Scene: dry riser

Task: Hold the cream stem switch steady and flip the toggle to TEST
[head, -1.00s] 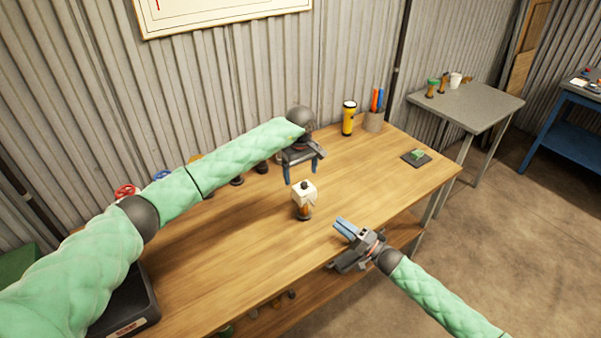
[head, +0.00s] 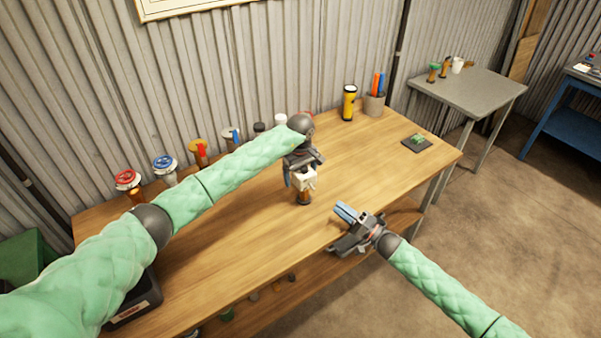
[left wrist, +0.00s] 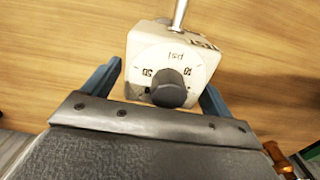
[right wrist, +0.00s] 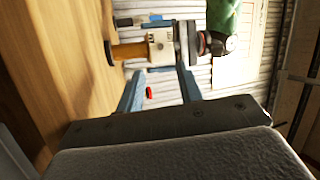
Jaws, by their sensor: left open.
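The cream stem switch (head: 305,182) stands upright on a brown stem on the wooden bench. In the left wrist view its cream box (left wrist: 150,55) has a dark round knob, a psi scale, and a metal toggle lever (left wrist: 180,14) beside partly readable dark lettering. My left gripper (head: 302,170) is open, with one finger on either side of the box; I cannot tell whether they touch it. My right gripper (head: 346,212) is open and empty, apart from the switch, near the bench's front edge. The switch also shows sideways in the right wrist view (right wrist: 160,46).
Valves with coloured handles, including red (head: 127,180) and blue (head: 165,165), line the bench's back behind my left arm. A yellow flashlight (head: 348,103), pen cup (head: 374,105) and small dark pad (head: 416,144) are at the right. The bench (head: 255,225) is clear around the switch.

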